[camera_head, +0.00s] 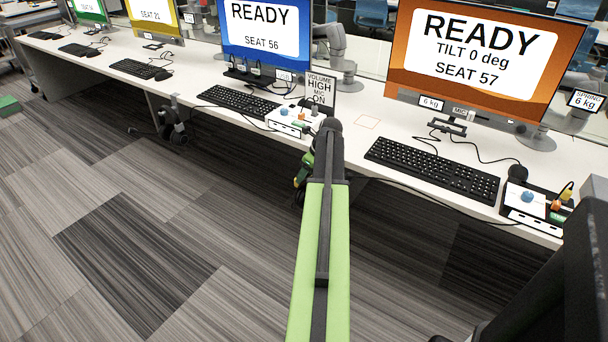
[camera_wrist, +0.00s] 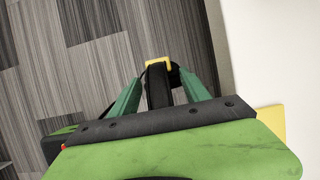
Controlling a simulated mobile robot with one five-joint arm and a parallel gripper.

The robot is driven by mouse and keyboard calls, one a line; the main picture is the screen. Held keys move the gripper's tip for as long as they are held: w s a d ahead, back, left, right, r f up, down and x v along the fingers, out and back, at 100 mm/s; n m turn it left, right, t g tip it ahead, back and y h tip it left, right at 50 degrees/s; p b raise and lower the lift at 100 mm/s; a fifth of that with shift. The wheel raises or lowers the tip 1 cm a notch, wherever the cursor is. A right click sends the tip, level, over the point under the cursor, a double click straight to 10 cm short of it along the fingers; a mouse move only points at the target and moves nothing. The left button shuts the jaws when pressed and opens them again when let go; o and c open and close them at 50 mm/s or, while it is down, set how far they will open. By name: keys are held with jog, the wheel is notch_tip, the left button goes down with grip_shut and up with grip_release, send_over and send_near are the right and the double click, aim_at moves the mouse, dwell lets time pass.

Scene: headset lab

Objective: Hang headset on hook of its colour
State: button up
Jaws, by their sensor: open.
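My gripper (camera_wrist: 160,78) is open in the wrist view, its two green fingers on either side of a dark band (camera_wrist: 158,92), which looks like part of the headset. A yellow bracket-like piece (camera_wrist: 157,63) lies across the band's far end by the fingertips; I cannot tell if it is a hook or part of the headset. A black part (camera_wrist: 58,146) sticks out left behind the gripper, and a yellow corner (camera_wrist: 277,119) on the right. In the head view my gripper is low at the desk's front edge, mostly hidden by my arm, with a little yellow (camera_head: 297,183) beside it.
The long white desk (camera_head: 367,122) carries several monitors and keyboards, including the blue-screen SEAT 56 (camera_head: 265,42) and orange-screen SEAT 57 (camera_head: 480,55). A white control box (camera_head: 288,121) stands near the edge above my gripper. Cables hang below the desk. The carpet (camera_head: 150,230) in front is clear.

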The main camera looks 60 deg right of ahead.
jog(key=p+v, duration=1.4)
jog(key=v, duration=0.2)
jog(key=shift+r, duration=0.1)
